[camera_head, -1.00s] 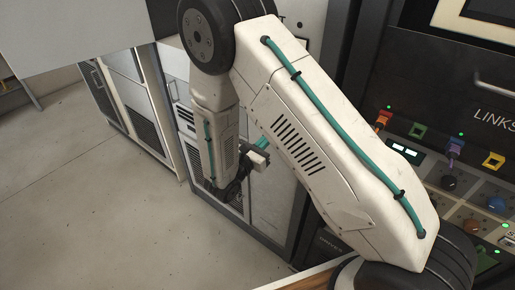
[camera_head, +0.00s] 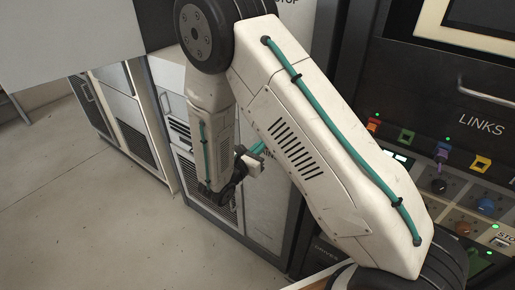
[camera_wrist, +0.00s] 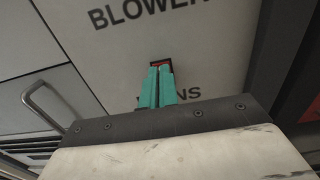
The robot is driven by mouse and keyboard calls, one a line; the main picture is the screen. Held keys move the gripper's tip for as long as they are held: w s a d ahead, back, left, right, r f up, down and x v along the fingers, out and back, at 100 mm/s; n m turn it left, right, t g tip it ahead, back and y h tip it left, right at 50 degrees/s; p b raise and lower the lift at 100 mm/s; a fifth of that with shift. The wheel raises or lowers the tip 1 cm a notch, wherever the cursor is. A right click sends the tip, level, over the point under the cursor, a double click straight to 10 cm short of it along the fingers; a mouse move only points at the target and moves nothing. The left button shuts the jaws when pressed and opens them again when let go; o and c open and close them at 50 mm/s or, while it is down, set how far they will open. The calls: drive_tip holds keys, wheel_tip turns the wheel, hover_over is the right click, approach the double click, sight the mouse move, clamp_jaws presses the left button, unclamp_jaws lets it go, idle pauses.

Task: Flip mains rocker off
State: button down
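The mains rocker (camera_wrist: 161,63) is a small red-rimmed dark switch on a pale panel in the wrist view. It sits below the lettering "BLOWER" and above a label ending in "NS". My gripper (camera_wrist: 160,70) has teal fingers side by side with almost no gap and nothing seen between them. Their tips overlap the lower part of the rocker in the picture; I cannot tell whether they touch it. In the head view my gripper (camera_head: 257,148) points at the pale cabinet front, partly covered by my arm, and the rocker is hidden.
A curved metal handle (camera_wrist: 48,106) stands out left of the panel in the wrist view. A dark upright edge borders the panel on the right. In the head view, a console with coloured switches (camera_head: 462,190) stands at the right. The floor (camera_head: 70,190) at the left is clear.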

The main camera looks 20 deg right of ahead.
drive_tip(key=r+v, duration=0.2)
drive_tip(key=v, duration=1.1)
drive_tip(key=shift+a, duration=0.45)
drive_tip(key=shift+s+f, duration=0.1)
drive_tip(key=shift+s, duration=0.05)
